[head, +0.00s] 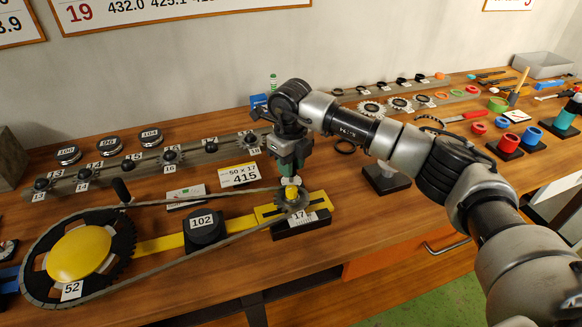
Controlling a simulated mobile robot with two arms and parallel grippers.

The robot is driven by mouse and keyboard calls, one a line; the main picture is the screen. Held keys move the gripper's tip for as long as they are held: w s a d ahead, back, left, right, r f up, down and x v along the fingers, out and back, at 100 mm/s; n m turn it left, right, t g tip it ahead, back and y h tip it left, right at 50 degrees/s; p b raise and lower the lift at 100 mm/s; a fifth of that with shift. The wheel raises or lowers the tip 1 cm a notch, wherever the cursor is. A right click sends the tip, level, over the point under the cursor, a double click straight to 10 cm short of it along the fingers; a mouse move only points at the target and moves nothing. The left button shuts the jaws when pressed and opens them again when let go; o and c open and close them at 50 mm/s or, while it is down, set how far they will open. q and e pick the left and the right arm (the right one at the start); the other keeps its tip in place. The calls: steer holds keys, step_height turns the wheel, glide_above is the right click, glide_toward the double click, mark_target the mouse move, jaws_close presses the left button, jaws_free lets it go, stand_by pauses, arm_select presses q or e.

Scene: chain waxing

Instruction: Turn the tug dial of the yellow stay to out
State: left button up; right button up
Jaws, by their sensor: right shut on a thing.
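The yellow stay (160,243) runs along the bench from the large 52 chainring (78,255) to the small sprocket marked 17. The chain (195,266) loops around both. My left gripper is not in view.
A black block marked 102 (203,230) sits by the stay, inside the chain loop. A card reading 50 x 17, 415 (239,174) lies behind. A rail of numbered sprockets (210,155) runs along the back. Coloured rings and cylinders (508,143) stand at the right.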

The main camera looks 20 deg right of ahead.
stand_by(0.3)
steer(key=shift+r, duration=0.1)
steer(key=o, duration=0.9)
step_height(320, 180, up, 11)
steer(key=shift+f+b, duration=0.15)
steer(key=shift+b, duration=0.75)
steer(key=shift+f, duration=0.1)
